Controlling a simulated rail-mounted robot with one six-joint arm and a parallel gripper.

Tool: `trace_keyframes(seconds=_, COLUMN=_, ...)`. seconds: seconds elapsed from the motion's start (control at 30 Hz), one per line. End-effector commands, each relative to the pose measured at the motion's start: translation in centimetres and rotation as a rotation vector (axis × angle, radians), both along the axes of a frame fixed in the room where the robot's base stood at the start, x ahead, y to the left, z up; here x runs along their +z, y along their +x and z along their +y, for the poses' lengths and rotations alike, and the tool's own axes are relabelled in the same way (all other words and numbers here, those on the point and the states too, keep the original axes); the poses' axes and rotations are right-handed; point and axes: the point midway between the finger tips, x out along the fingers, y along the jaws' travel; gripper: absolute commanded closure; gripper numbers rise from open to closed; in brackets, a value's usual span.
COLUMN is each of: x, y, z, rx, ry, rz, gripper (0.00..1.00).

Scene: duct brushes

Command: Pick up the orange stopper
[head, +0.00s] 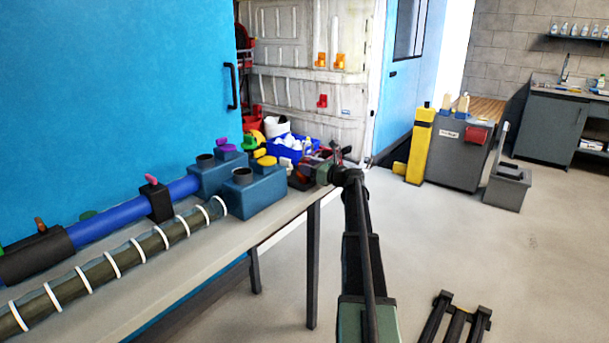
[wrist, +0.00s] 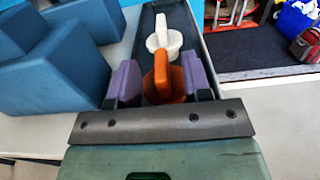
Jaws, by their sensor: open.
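The orange stopper (wrist: 161,82), with an upright tab handle, shows in the wrist view between the purple pads of my gripper (wrist: 159,83). My gripper is open, one pad on each side of the stopper with a gap to each. I cannot tell how far down the pads reach beside it. A white stopper (wrist: 163,42) with a similar handle is just beyond the orange one, and both sit in a dark narrow tray (wrist: 207,50). In the head view my gripper (head: 312,168) is at the bench's far end; the orange stopper cannot be made out there.
Blue blocks (wrist: 52,62) stand close to the tray's left. On the bench (head: 190,268) lie a blue duct (head: 105,220) and a ringed hose (head: 112,260). A blue basket (head: 285,148) of white items is behind the tray.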

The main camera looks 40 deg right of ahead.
Motion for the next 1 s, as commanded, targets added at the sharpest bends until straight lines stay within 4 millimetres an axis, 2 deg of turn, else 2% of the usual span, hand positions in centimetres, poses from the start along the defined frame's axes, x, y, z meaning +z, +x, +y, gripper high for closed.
trace_keyframes(seconds=0.03, x=-0.03, y=0.95, z=0.09, rx=0.000, ry=0.000, rz=0.000, gripper=0.55)
trace_keyframes(seconds=0.1, x=-0.03, y=1.52, z=0.33, rx=0.000, ry=0.000, rz=0.000, gripper=0.55)
trace_keyframes(seconds=0.27, x=-0.04, y=1.48, z=0.39, rx=-0.001, ry=0.000, rz=0.000, gripper=0.55)
trace_keyframes(seconds=0.37, x=-0.04, y=1.47, z=0.38, rx=-0.001, ry=0.000, rz=0.000, gripper=0.68)
trace_keyframes(seconds=0.57, x=-0.04, y=1.45, z=0.37, rx=-0.001, ry=0.000, rz=0.000, gripper=0.98)
trace_keyframes(seconds=0.6, x=-0.04, y=1.45, z=0.37, rx=-0.001, ry=0.000, rz=0.000, gripper=1.00)
trace_keyframes(seconds=0.87, x=0.01, y=1.44, z=0.37, rx=-0.001, ry=0.000, rz=0.000, gripper=1.00)
trace_keyframes(seconds=1.0, x=0.65, y=1.45, z=0.36, rx=-0.001, ry=0.000, rz=0.000, gripper=1.00)
